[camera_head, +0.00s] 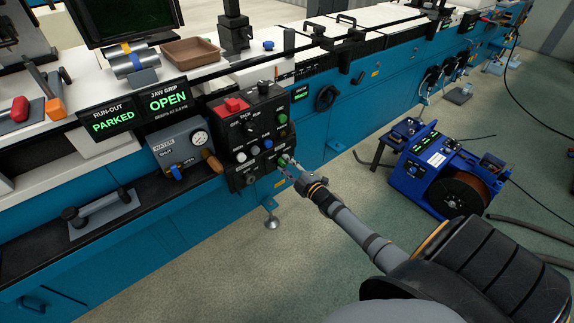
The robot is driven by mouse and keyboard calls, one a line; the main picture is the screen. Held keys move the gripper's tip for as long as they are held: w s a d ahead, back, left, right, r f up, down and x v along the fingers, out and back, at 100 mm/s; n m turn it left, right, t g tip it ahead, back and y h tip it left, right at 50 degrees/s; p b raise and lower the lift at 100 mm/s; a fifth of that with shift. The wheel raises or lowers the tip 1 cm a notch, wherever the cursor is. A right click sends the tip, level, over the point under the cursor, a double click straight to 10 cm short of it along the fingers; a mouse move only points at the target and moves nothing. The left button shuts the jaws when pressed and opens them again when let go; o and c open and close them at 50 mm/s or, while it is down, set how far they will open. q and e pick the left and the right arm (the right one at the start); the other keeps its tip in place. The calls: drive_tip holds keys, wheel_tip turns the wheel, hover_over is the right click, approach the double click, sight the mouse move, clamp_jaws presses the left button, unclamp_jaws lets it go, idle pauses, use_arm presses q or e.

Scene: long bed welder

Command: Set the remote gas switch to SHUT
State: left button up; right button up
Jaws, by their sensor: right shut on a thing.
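The black control box (243,121) stands at the front edge of the bench. It carries a red block on top, several knobs and buttons, and a lower panel. My right gripper (287,164) reaches in from the lower right. Its fingertips are closed at the lower right of the box, on what looks like the remote gas switch. The fingers cover most of the switch. Its label and its position are too small to read. My left gripper is not in view.
A grey water unit (181,147) with a gauge and a brown handle stands just left of the box. Two screens (110,117) read PARKED and OPEN. A blue wire feeder (437,169) with a copper-coloured spool stands on the floor at right. The floor between is clear.

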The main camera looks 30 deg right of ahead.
drive_tip(key=shift+n, duration=1)
drive_tip(key=o, duration=1.1)
drive_tip(key=shift+o, duration=0.2)
drive_tip(key=shift+s, duration=0.3)
drive_tip(key=s, duration=1.1)
drive_tip(key=shift+s+d, duration=0.25)
drive_tip(key=shift+d, duration=0.2)
drive_tip(key=shift+f, duration=0.15)
